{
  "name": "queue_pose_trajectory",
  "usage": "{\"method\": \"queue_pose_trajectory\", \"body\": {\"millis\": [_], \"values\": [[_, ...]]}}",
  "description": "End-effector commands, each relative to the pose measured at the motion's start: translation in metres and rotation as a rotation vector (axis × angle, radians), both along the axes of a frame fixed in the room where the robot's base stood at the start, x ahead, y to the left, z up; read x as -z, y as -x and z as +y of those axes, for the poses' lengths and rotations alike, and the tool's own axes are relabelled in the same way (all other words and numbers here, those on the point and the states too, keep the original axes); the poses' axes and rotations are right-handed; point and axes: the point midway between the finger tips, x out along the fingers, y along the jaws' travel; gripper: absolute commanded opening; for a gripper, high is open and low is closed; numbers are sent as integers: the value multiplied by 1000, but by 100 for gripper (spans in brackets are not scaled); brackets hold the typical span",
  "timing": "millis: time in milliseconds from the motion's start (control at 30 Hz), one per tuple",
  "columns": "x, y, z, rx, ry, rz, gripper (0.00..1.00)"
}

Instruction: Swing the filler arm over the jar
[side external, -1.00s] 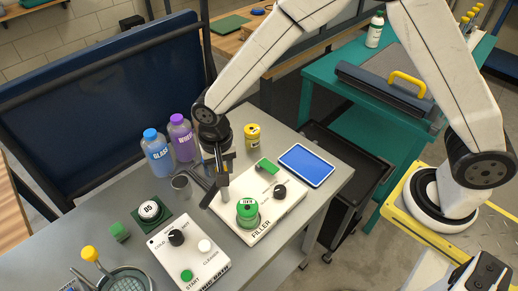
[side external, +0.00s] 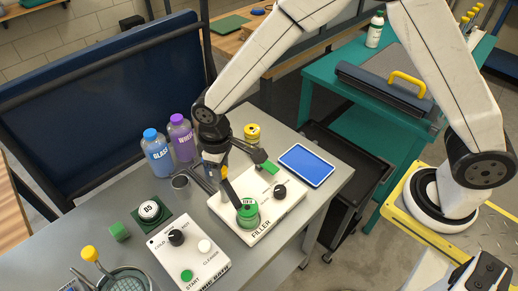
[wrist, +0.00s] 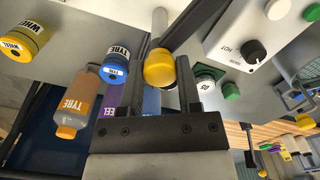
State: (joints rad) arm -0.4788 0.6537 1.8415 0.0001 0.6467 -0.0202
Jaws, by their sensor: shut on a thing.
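The white filler base (side external: 283,211) stands near the bench's front edge. A green-lidded jar (side external: 248,215) stands on its front part. My gripper (side external: 217,167) is over the back left of the base, shut on the filler arm. A dark head (side external: 258,155) sticks out right of my gripper, close to a green block on the base; a dark bar slants down from my gripper to the jar's top. I cannot tell whether it touches. In the wrist view, a yellow knob (wrist: 160,68) on a grey rod shows between my fingers, which hide part of the arm.
Blue-capped (side external: 157,152) and purple-capped (side external: 182,138) bottles and a metal cup (side external: 181,186) stand left of my gripper. A yellow-lidded jar (side external: 252,133) stands behind. A blue tablet (side external: 306,165) lies right of the filler. A white control box (side external: 188,252) stands at the front left.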

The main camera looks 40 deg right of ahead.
Motion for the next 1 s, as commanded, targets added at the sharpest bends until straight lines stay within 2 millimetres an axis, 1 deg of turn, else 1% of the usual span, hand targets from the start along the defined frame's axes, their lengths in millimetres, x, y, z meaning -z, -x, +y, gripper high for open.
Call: {"method": "queue_pose_trajectory", "body": {"millis": [200, 400, 633, 967, 1000], "values": [[-1, -1, 0, -166, -2, -3, 0], [-1, -1, 0, -260, -2, -3, 0], [-1, -1, 0, -302, -1, -3, 0], [-1, -1, 0, -305, -1, -3, 0], [-1, -1, 0, -305, -1, -3, 49]]}}
